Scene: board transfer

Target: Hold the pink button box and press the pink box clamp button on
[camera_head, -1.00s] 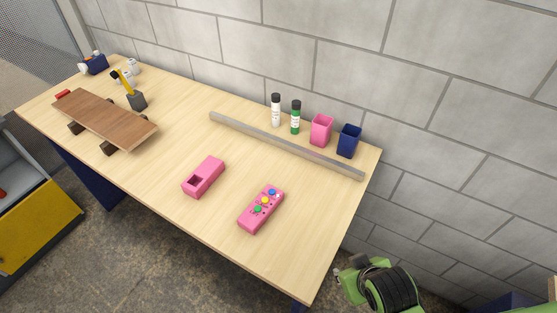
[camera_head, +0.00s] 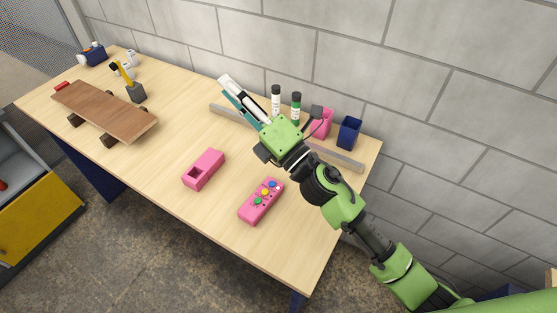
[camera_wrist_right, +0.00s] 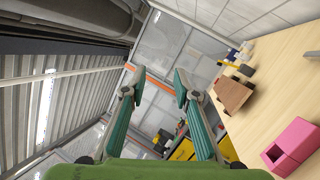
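The pink button box (camera_head: 261,205) lies flat near the table's front right edge, with green, yellow, blue and red buttons on top. A second pink box (camera_head: 203,170) with a square opening lies to its left. This box also shows at the lower right of the right wrist view (camera_wrist_right: 291,146). My right gripper (camera_head: 225,86) is raised above the table, up and left of the button box and apart from it. In the right wrist view my right gripper (camera_wrist_right: 157,83) has its fingers spread with nothing between them. My left gripper is not in view.
The front middle is clear.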

